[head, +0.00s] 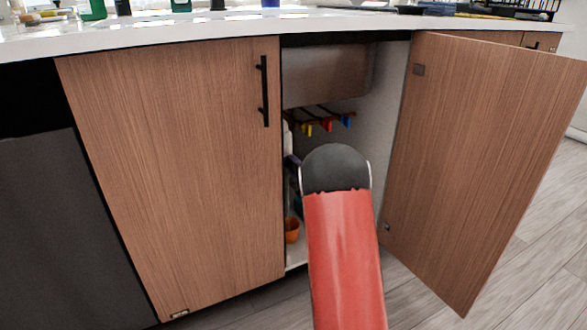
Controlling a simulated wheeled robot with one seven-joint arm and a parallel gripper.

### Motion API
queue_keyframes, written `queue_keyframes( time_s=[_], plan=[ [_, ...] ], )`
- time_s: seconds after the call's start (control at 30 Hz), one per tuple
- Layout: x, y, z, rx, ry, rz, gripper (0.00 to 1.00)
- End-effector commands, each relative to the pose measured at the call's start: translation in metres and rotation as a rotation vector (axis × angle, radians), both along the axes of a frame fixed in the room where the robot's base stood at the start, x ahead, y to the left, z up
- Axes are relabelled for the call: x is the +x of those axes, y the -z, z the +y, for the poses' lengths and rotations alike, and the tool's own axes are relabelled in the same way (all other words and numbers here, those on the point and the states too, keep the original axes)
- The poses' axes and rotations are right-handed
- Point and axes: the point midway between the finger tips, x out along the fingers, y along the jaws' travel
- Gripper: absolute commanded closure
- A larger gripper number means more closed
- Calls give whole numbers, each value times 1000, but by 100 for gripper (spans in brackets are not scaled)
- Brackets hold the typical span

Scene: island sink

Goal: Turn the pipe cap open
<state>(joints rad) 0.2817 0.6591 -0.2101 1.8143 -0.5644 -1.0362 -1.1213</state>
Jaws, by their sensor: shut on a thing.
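My arm (343,255) reaches into the open cabinet under the sink. Its red link and dark round joint fill the lower middle of the view, and the gripper itself is hidden behind them. A row of small coloured handles hangs below the sink basin (325,75): a yellow one (309,129), a red one (327,125) and a blue one (347,120). They sit on a thin brownish pipe. I cannot make out the pipe cap; the area behind my arm is covered.
The right cabinet door (490,150) stands wide open. The left door (180,170) is shut, with a black handle (264,90). An orange cup-like thing (292,230) stands on the cabinet floor, left of my arm. The white countertop (220,30) runs above.

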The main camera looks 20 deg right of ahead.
Motion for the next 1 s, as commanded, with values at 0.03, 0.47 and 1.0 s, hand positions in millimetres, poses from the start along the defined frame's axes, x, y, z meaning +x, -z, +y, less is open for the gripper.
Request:
queue_keyframes(
  time_s=[0.03,0.47,1.0],
  plan=[
    [0,2,1,-5,-1,3,86],
    [0,2,1,-9,-1,3,60],
    [-11,0,-1,-8,1,2,42]
  ],
)
